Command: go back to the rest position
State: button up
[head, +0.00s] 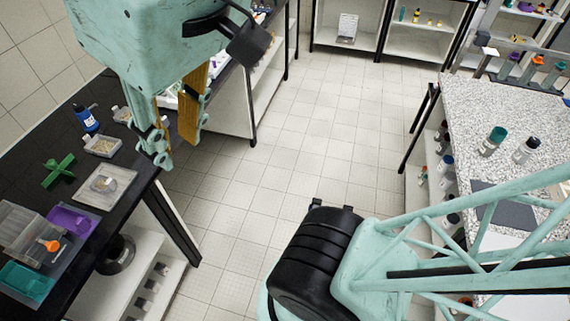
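My gripper (174,150) hangs at the upper left of the head view, its teal body cut off by the top edge. Its two fingers point down with a gap between them and nothing visible held there. The fingers appear in front of the right edge of the black bench (25,160); their exact height over it cannot be told. My teal lattice arm link and black joint fill the lower right.
The black bench carries a blue bottle (86,119), a green cross-shaped piece (59,171), a purple tray (72,221) and a clear box (22,228). A speckled counter (465,105) with bottles stands right. Tiled floor (300,135) between is clear.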

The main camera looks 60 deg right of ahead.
notch_tip(320, 180, down, 17)
jog(key=b, duration=1.6)
jog(key=shift+s, duration=0.2)
dwell(0.4)
